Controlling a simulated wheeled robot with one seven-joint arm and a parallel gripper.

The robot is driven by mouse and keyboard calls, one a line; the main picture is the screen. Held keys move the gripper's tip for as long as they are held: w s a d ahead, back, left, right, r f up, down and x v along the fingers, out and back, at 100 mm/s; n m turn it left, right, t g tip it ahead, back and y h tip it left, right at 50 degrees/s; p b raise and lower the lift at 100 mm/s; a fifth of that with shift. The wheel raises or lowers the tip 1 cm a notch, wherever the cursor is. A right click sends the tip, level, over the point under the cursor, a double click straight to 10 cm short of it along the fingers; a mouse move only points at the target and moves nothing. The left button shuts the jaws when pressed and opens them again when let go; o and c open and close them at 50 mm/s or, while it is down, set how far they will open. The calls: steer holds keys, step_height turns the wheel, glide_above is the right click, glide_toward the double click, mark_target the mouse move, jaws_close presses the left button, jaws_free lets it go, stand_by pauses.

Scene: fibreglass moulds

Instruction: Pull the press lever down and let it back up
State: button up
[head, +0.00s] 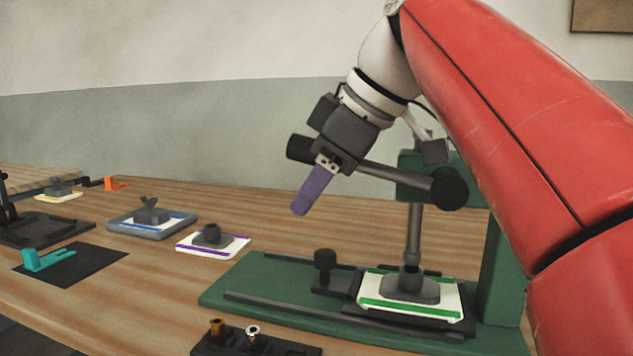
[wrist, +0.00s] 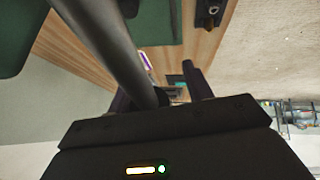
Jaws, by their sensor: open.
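The green press (head: 497,270) stands at the right of the table in the head view. Its lever is a grey rod (head: 395,177) running from a black hub (head: 450,189) up left to a black knob (head: 300,148). My gripper (head: 304,205), with purple fingers, is open and points down left beside the lever's knob end. In the wrist view the lever rod (wrist: 112,45) crosses the upper left and reaches the base of the fingers. Whether it lies between the fingers or beside them I cannot tell. The press ram (head: 413,235) comes down onto a grey block on a green-striped plate.
A dark holder (head: 275,347) with small fittings stands in front of the press. A purple-striped plate (head: 236,250), a blue tray (head: 152,232) and a teal clamp (head: 48,259) on a black mat lie to the left. Bare wood shows between them.

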mark_target(366, 165)
steer(key=p+v, duration=0.1)
steer(key=v, duration=0.4)
steer(key=shift+d+r, duration=0.1)
steer(key=shift+r, duration=0.15)
steer(key=shift+v, duration=1.1)
steer(key=shift+s+d, duration=0.1)
steer(key=shift+d, duration=0.05)
